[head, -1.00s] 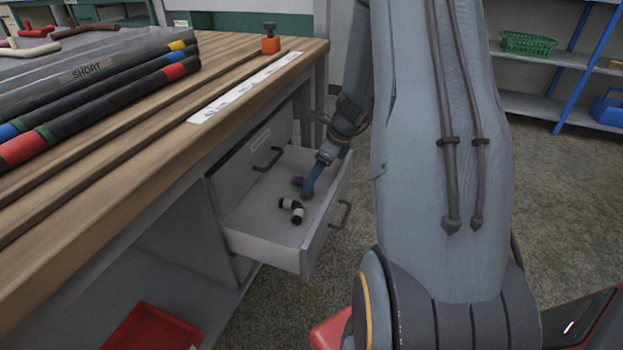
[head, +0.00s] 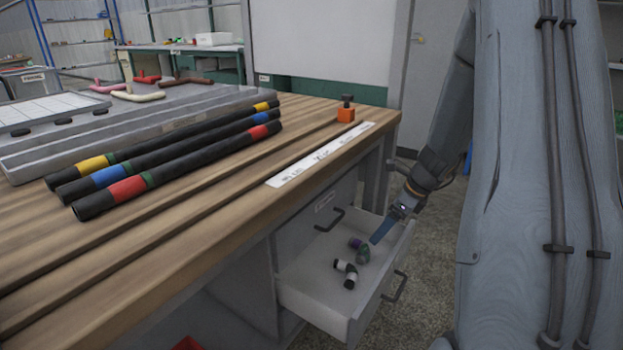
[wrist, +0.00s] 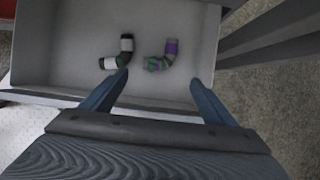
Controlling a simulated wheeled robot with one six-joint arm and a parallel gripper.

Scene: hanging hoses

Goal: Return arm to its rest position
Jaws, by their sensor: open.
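My gripper (wrist: 158,98) is open and empty, its two blue fingers apart over the front of the open drawer (wrist: 75,75). In the head view my gripper (head: 383,230) points down at the drawer (head: 318,303) from its right side. Two elbow-shaped hose pieces lie on the drawer floor. The other is grey-green with purple ends (wrist: 162,57), partly behind a finger in the head view (head: 357,244). Neither is between the fingers.
The wooden workbench (head: 190,190) stands to the left, above the drawer. Several black hoses with coloured bands (head: 185,150), an orange block (head: 346,112) and a white label strip (head: 318,155) lie on it. The drawer handle (head: 395,286) sticks out at the front. Open floor lies beyond.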

